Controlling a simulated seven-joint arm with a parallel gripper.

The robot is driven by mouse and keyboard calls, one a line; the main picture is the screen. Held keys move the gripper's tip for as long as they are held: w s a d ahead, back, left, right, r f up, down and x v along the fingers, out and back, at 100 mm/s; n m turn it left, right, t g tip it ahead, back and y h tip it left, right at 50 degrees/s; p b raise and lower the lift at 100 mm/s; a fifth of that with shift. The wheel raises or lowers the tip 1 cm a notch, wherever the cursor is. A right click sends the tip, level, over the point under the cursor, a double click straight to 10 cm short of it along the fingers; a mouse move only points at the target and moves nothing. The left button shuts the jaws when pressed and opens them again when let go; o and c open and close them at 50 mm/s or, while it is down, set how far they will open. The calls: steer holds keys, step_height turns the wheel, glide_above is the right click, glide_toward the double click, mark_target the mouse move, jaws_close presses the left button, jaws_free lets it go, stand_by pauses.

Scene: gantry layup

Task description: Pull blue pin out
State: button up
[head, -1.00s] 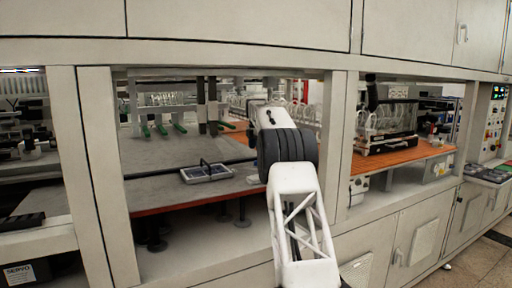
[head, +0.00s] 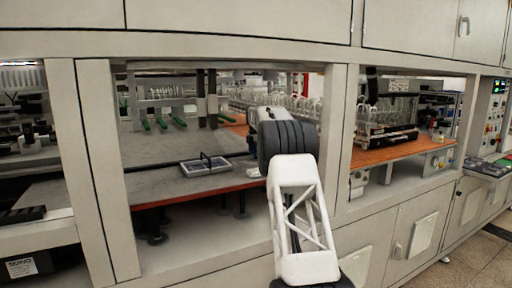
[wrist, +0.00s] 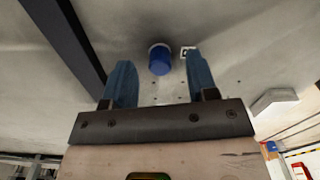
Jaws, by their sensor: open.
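The blue pin (wrist: 160,62) shows in the wrist view as a short blue cylinder with a pale collar, set against a grey surface. My gripper (wrist: 158,72) is open, with its two blue fingers apart and the pin between and slightly beyond the fingertips. I cannot tell whether either finger touches it. In the head view my arm reaches into the machine bay, and its own links hide the gripper and the pin.
A tray with a dark handle (head: 206,166) lies on the grey table (head: 150,185), left of my arm. A pale upright post (head: 333,150) stands close on the right. In the wrist view a dark bar (wrist: 68,40) runs left of the fingers, and a pale block (wrist: 274,101) is at right.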

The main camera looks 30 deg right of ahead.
steer(key=shift+f, duration=0.7)
jaws_close()
